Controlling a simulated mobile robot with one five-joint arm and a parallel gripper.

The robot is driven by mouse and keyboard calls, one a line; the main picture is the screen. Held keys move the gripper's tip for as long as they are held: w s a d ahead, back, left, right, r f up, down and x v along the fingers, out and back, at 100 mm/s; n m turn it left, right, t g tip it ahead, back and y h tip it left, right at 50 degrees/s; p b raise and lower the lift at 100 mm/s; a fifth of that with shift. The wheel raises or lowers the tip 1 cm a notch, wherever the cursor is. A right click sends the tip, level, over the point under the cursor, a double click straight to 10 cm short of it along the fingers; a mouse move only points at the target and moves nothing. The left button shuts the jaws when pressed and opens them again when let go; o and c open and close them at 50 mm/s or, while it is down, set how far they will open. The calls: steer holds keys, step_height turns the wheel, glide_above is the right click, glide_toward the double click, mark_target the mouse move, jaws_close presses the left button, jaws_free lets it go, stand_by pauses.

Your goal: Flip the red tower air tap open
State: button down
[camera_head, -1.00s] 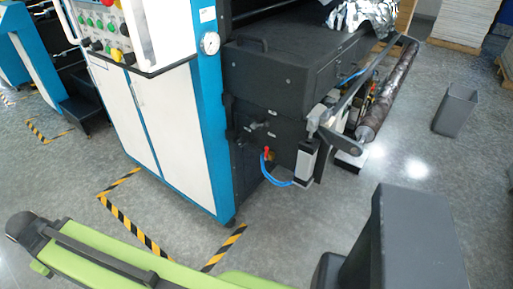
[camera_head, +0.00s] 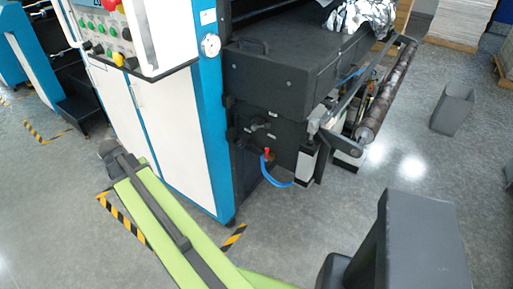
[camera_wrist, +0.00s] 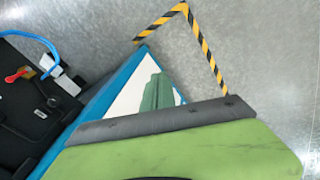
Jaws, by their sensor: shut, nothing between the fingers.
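The red air tap (camera_head: 266,153) is a small red lever low on the dark side of the machine, with a blue hose (camera_head: 276,182) curving from beside it. The tap (camera_wrist: 18,74) also shows at the left edge of the wrist view, near a white fitting (camera_wrist: 66,83). My gripper (camera_head: 109,150) appears as the dark far end of my green arm, in front of the white cabinet, left of the tap and well apart from it. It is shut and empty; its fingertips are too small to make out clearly. I cannot tell the lever's exact setting.
The white and blue cabinet (camera_head: 172,130) stands between my gripper and the tap. A pale cylinder (camera_head: 308,165) and a roller (camera_head: 385,93) are right of the tap. A grey bin (camera_head: 453,108) stands on the floor. Striped tape (camera_head: 125,220) marks open floor.

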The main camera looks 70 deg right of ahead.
steer(key=s+d+r+m+g+h, duration=0.1)
steer(key=s+d+m, duration=0.2)
steer(key=s+d, duration=0.4)
steer(key=s+d+r+m+g+h+p, duration=0.1)
steer(key=s+d+r+m, duration=0.1)
steer(key=s+d, duration=0.6)
steer(key=s+d+r+m+g, duration=0.1)
steer(key=s+d, duration=0.7)
steer(key=d, duration=0.8)
steer(key=r+m, duration=0.1)
steer(key=m, duration=0.1)
steer(key=shift+d+r+m+g+h, duration=0.2)
steer(key=shift+d+m+g+h, duration=0.1)
steer(key=shift+g+h, duration=0.1)
steer(key=shift+f, duration=0.1)
steer(key=b, duration=0.9)
glide_toward(267, 154)
steer(key=shift+d+f, duration=1.65)
steer(key=shift+d, duration=0.1)
steer(key=shift+w, duration=0.15)
